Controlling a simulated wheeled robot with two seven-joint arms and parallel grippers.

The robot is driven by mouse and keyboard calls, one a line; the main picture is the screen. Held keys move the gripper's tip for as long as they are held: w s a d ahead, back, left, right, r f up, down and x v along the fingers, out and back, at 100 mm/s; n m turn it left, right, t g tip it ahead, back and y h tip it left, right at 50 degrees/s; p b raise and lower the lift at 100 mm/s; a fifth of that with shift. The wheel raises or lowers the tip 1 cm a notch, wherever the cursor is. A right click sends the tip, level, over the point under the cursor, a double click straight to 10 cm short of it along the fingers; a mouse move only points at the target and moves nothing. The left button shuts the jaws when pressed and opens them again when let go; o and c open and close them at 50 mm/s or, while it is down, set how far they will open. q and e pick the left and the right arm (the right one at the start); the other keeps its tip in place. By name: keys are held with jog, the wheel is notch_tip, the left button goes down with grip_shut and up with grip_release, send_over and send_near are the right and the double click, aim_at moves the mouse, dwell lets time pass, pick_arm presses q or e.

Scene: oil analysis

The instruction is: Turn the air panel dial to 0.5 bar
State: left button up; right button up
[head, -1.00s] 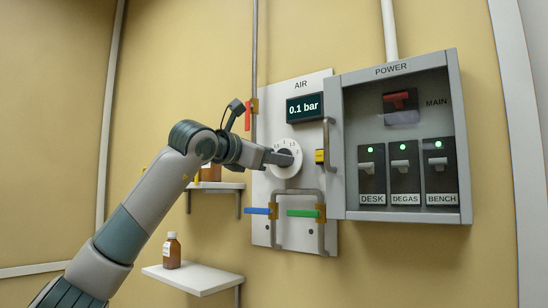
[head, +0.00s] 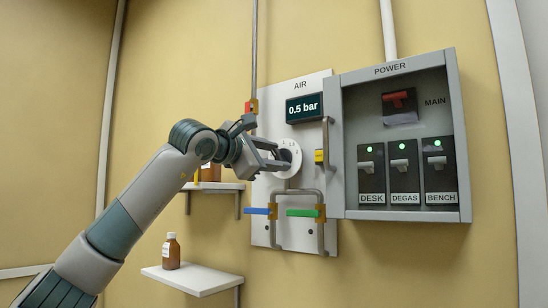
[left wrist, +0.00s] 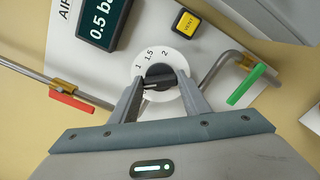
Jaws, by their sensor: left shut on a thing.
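The air panel (head: 262,205) is a light board on the wall, and its display (head: 304,108) reads 0.5 bar. The round white dial (head: 293,153) sits below the display. In the left wrist view the white dial (left wrist: 178,62) shows the marks 1, 1.5 and 2, and its dark knob (left wrist: 158,74) lies between my fingers. My left gripper (head: 281,157) is shut on the knob, with one finger on each side; it also shows in the left wrist view (left wrist: 158,88). The fingers hide the lower part of the dial. My right gripper is out of view.
A red lever (head: 251,106), a blue lever (head: 256,211) and a green lever (head: 302,213) sit on pipes around the dial. A yellow VENT button (left wrist: 187,23) is close by. The power cabinet (head: 465,190) stands to the right.

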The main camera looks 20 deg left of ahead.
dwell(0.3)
pick_arm(q)
jog(key=o, duration=1)
jog(key=shift+o, duration=0.2)
jog(key=shift+s, duration=0.1)
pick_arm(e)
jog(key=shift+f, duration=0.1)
pick_arm(q)
jog(key=shift+s+a+f+b, duration=0.1)
jog(key=shift+s+a+b, duration=0.15)
jog(key=shift+s+b, duration=0.3)
jog(key=b+v, duration=0.6)
jog(key=v, duration=1)
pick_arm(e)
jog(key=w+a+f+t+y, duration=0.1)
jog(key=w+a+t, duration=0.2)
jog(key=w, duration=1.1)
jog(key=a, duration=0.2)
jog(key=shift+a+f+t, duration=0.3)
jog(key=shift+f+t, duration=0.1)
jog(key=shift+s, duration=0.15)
